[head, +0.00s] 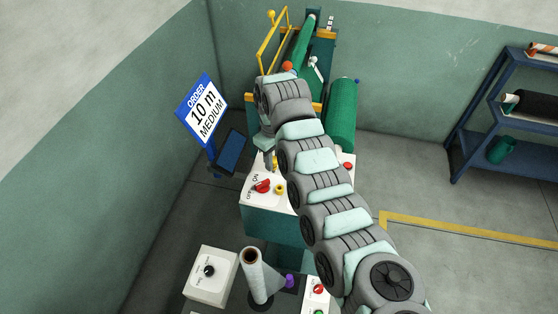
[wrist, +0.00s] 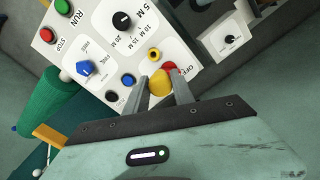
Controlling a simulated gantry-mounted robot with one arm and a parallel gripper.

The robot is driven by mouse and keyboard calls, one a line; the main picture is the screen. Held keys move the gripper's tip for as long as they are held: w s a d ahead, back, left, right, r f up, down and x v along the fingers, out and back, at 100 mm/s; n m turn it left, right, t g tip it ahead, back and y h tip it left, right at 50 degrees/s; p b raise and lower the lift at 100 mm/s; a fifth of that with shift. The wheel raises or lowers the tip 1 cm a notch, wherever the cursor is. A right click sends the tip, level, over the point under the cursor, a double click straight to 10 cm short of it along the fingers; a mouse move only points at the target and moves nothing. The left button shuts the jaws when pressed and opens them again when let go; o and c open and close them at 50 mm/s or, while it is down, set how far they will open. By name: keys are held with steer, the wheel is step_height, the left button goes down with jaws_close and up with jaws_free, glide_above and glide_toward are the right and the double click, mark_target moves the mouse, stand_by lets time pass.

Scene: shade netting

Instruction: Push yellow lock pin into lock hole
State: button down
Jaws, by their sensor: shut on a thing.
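My gripper (wrist: 160,92) is shut on the yellow lock pin (wrist: 160,82), which shows between and beside the fingers in the wrist view. In the head view my gripper (head: 271,160) points down over the white control panel, and the pin is mostly hidden there. A yellow ring with a dark centre, seemingly the lock hole (wrist: 155,54), is on the panel just beyond the fingertips. It also shows in the head view (head: 279,189), beside the red switch (head: 263,186). The pin looks apart from the ring. The red switch (wrist: 169,66) is partly hidden behind the pin and finger.
The panel (wrist: 108,50) carries several knobs and buttons, including a blue knob (wrist: 86,68) and a black dial (wrist: 122,20). A green roll (head: 342,115) lies behind my arm. An order sign (head: 203,108) and a tablet (head: 231,152) stand left of my gripper.

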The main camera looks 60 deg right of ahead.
steer(key=shift+s+d+f+b, duration=0.15)
steer(key=shift+s+f+b, duration=0.1)
steer(key=shift+f, duration=0.5)
steer(key=shift+s+d+f+b, duration=0.1)
steer(key=shift+s+d+f, duration=0.15)
steer(key=shift+f, duration=0.45)
steer(key=shift+s+d+f+b, duration=0.1)
steer(key=shift+s+f+b, duration=0.15)
steer(key=shift+f, duration=0.5)
step_height(320, 180, down, 4)
steer(key=shift+s, duration=0.1)
steer(key=shift+f, duration=0.35)
steer(key=shift+r, duration=0.1)
